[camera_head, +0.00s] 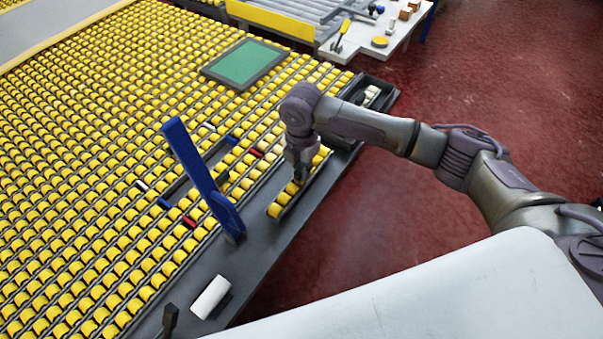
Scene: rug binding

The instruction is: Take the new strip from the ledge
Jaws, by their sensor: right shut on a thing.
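The new strip (283,206), a short dark rail with yellow rollers, is at the grey ledge (262,262) along the right edge of the roller bed. My right gripper (300,179) comes down over the strip's middle and is shut on it, hiding part of its rollers. I cannot tell whether the strip rests on the ledge or is slightly above it. An empty slot (180,188) with blue and red marks at its ends lies in the roller bed to the left. My left gripper is not in view.
A blue lever (202,180) stands up between slot and ledge. A dark tray (371,93) holds pale pieces at the ledge's far end. A green panel (243,62) lies on the rollers. Red floor is open at right.

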